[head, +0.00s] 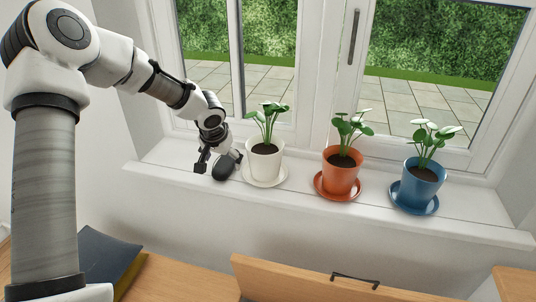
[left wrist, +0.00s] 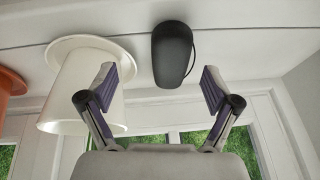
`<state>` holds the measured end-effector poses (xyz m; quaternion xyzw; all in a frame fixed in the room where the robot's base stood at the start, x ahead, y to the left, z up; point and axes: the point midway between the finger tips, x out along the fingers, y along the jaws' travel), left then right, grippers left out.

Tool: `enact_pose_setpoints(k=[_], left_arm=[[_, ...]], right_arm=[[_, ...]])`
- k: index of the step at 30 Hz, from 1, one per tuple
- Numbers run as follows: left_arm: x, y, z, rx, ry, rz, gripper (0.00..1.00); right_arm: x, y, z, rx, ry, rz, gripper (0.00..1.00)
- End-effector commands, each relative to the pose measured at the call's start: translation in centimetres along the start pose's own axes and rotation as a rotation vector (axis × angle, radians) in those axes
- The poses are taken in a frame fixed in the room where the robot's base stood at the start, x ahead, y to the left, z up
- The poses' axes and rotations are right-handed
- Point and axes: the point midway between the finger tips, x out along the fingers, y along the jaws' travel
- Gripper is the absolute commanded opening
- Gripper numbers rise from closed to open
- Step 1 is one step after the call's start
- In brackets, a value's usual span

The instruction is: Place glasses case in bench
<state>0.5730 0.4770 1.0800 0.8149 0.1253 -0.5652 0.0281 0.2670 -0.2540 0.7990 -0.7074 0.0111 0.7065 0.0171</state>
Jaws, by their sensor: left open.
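The glasses case (head: 224,167) is dark grey and rounded and lies on the windowsill, just left of the white pot's saucer. In the left wrist view the glasses case (left wrist: 172,54) lies ahead of the fingertips, roughly between their lines. My left gripper (head: 219,160) is at the case, with its fingers spread. In the left wrist view the left gripper (left wrist: 159,88) is open with nothing between its fingers. The wooden bench (head: 300,283) stands below the sill, with a dark handle on its front board; its inside is mostly out of view. My right gripper is not in view.
A white pot (head: 264,160) with a plant stands close to the right of the gripper. An orange pot (head: 340,172) and a blue pot (head: 418,184) stand further right on the sill (head: 300,200). A dark blue item (head: 105,255) lies at the lower left.

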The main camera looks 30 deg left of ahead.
Motion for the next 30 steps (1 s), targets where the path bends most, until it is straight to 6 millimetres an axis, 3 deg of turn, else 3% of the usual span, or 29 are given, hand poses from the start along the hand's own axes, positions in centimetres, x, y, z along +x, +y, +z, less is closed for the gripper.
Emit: enact_pose_setpoints(k=[1, 4, 18, 25, 30], left_arm=[[-0.9, -1.2, -0.8, -0.016, 0.015, -0.021, 0.89], [-0.9, -2.2, -1.3, -0.026, 0.022, -0.044, 0.89], [6.1, -2.6, -1.0, -0.022, 0.02, -0.043, 0.89], [6.5, -2.5, -0.9, -0.022, 0.022, -0.041, 0.89], [6.5, -2.5, -0.9, -0.022, 0.021, -0.041, 0.28]], right_arm=[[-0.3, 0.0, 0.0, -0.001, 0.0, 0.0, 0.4], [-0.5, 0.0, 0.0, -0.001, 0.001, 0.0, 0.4], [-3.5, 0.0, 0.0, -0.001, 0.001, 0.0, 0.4], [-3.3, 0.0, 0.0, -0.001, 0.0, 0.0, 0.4], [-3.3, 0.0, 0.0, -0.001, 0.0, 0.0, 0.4]])
